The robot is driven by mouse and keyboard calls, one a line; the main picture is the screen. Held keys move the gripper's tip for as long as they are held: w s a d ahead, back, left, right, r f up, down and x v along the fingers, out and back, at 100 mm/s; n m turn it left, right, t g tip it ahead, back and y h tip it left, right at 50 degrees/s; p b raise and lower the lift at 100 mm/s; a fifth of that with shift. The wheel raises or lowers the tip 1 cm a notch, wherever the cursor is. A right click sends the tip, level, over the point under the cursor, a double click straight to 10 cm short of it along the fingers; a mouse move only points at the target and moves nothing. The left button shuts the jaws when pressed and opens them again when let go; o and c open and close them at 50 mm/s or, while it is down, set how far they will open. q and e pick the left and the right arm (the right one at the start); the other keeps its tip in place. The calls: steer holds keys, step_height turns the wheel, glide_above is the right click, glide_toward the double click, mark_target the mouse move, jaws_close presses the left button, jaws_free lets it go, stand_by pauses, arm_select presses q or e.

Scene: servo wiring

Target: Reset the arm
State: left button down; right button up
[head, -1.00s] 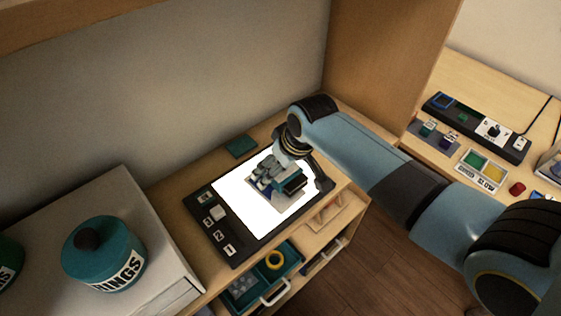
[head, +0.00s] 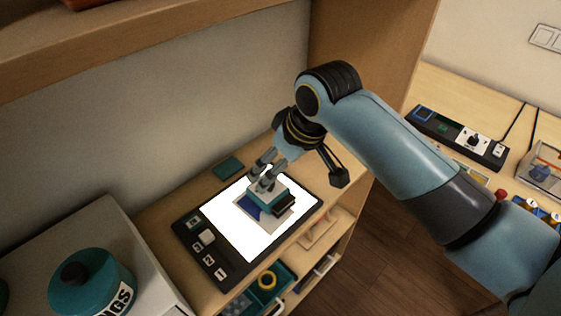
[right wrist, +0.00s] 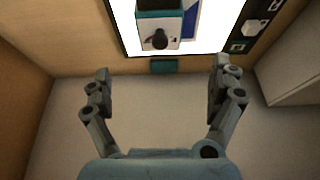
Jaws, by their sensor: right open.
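My right gripper (head: 264,176) is open over the back part of the lit white panel (head: 238,229) in the head view. Its spread fingers also show in the right wrist view (right wrist: 160,90), with nothing between them. A small teal and white device (head: 270,200) with a black part sits on the panel, just below and in front of the fingers. It also shows at the top of the right wrist view (right wrist: 159,32), with a black knob on its face. I cannot tell in the head view whether the fingers touch it. My left gripper is not in view.
A teal block (head: 228,167) lies behind the panel. A teal jar (head: 92,285) stands on a white cabinet at the left. Open drawers (head: 268,282) sit below the panel's front edge. A shelf (head: 150,45) runs above. A side table with a black control strip (head: 460,137) is at the right.

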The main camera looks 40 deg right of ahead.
stand_by(0.3)
steer(key=s+d+r+h, duration=0.1)
steer(key=s+r, duration=0.3)
steer(key=s, duration=0.5)
steer(key=s+d+r+h, duration=0.1)
steer(key=s+r, duration=0.3)
steer(key=s, duration=0.5)
step_height(320, 180, down, 34)
steer(key=d+r+m+g+b, duration=0.1)
steer(key=d+g+b, duration=0.1)
steer(key=b, duration=0.7)
steer(key=s+f+b, duration=0.3)
steer(key=s+f, duration=0.3)
steer(key=f, duration=0.3)
steer(key=s+f+g+b, duration=0.1)
steer(key=s+f+b, duration=0.2)
steer(key=s+f, duration=0.4)
steer(key=s+d+f+b, duration=0.1)
steer(key=s+f+b, duration=0.2)
steer(key=s+f, duration=0.4)
step_height(320, 180, down, 6)
steer(key=shift+r+g+b, duration=0.1)
steer(key=shift+g+b, duration=0.2)
steer(key=shift+b, duration=0.05)
